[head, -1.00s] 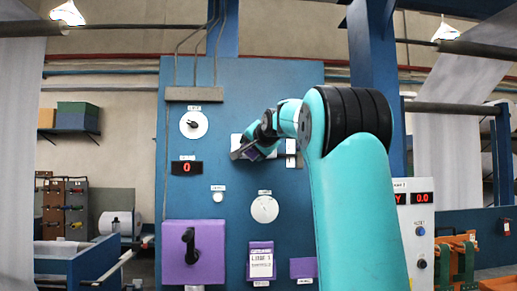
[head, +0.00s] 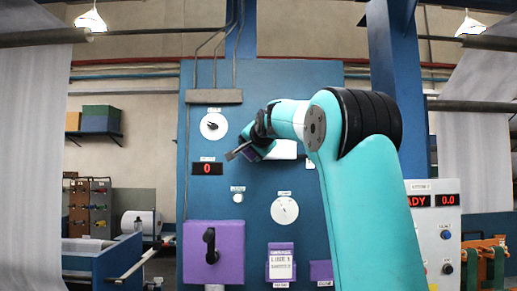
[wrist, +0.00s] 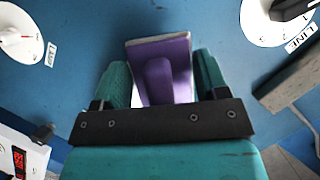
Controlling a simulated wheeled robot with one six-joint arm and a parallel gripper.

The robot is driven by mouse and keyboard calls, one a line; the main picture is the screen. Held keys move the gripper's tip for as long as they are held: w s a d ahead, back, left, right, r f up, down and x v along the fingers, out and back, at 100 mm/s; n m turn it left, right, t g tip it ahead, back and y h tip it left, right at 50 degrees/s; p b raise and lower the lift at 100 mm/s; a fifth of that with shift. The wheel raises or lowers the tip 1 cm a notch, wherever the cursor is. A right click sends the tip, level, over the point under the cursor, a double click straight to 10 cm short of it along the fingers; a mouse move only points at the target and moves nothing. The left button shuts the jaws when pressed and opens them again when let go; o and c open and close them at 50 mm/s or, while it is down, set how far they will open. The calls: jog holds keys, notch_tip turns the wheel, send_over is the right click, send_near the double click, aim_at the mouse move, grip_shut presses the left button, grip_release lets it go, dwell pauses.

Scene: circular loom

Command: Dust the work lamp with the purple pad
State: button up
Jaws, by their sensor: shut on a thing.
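My gripper (head: 243,152) is in front of the upper part of the blue panel in the head view. In the wrist view its teal fingers (wrist: 168,85) are closed on the handle of the purple pad (wrist: 180,50), which has a pale far edge. A small part of the pad shows at the gripper in the head view. No work lamp can be told for certain. Two lit hanging lamps, one at the upper left (head: 90,20) and one at the upper right (head: 469,26), are far behind and apart from the pad.
The blue panel (head: 262,95) carries a dial with a black pointer (head: 213,124), a red display (head: 207,169), a white gauge (head: 284,210) and a purple box with a black handle (head: 225,252). A white control box (head: 437,235) stands right. A blue post (head: 396,80) rises behind my arm.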

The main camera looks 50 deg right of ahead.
jog(key=shift+w+f, duration=0.1)
jog(key=shift+a+f+b, duration=0.1)
jog(key=shift+a+b, duration=0.1)
jog(key=shift+b, duration=0.15)
jog(key=shift+s+a+b, duration=1.55)
jog(key=shift+s+a, duration=0.35)
jog(key=shift+a, duration=0.15)
jog(key=shift+s+a+b, duration=0.85)
jog(key=shift+s+a, duration=0.15)
jog(key=shift+a, duration=0.15)
jog(key=shift+w+d, duration=0.1)
jog(key=w+d+p, duration=0.3)
jog(key=w+d, duration=0.1)
jog(key=shift+w+d, duration=0.2)
jog(key=shift+d, duration=0.2)
